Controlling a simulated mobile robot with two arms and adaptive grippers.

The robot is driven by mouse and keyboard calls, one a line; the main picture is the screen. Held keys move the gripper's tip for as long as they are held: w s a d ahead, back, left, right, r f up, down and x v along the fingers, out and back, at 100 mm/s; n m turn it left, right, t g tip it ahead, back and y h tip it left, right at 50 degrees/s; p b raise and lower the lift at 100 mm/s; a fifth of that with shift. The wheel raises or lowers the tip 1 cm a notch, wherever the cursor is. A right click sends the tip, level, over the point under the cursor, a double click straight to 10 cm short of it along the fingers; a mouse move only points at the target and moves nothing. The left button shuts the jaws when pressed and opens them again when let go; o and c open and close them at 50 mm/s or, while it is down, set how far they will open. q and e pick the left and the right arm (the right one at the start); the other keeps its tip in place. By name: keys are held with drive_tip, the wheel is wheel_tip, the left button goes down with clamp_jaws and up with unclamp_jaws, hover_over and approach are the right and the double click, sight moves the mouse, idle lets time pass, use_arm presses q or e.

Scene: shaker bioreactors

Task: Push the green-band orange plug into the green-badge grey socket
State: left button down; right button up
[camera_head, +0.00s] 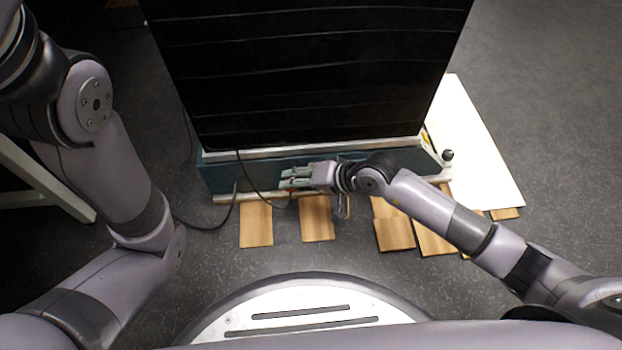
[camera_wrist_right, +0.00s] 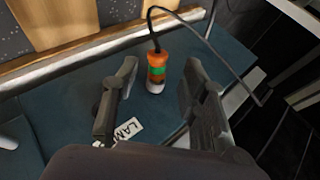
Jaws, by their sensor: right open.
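The orange plug (camera_wrist_right: 158,60) with a green band shows in the right wrist view, a black cable leaving its top end. A pale grey-white part (camera_wrist_right: 155,87) is at its lower end; I cannot tell whether this is the plug's tip or the socket, and no green badge can be made out. My right gripper (camera_head: 283,178) is open in front of the teal panel (camera_head: 225,178). In the wrist view its two fingers stand on either side of the plug, with gaps to it. In the head view the plug cannot be made out. My left arm shows, but its gripper does not.
A white label reading "LAN" (camera_wrist_right: 125,131) is on the teal panel near the left finger. The black cable (camera_head: 247,172) hangs across the panel. A large dark cabinet (camera_head: 310,75) rises above. Wooden boards (camera_head: 256,225) lie below, and a white board (camera_head: 475,150) lies at right.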

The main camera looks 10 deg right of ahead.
drive_tip(key=v, duration=1.1)
drive_tip(key=shift+d+r, duration=0.15)
idle(0.7)
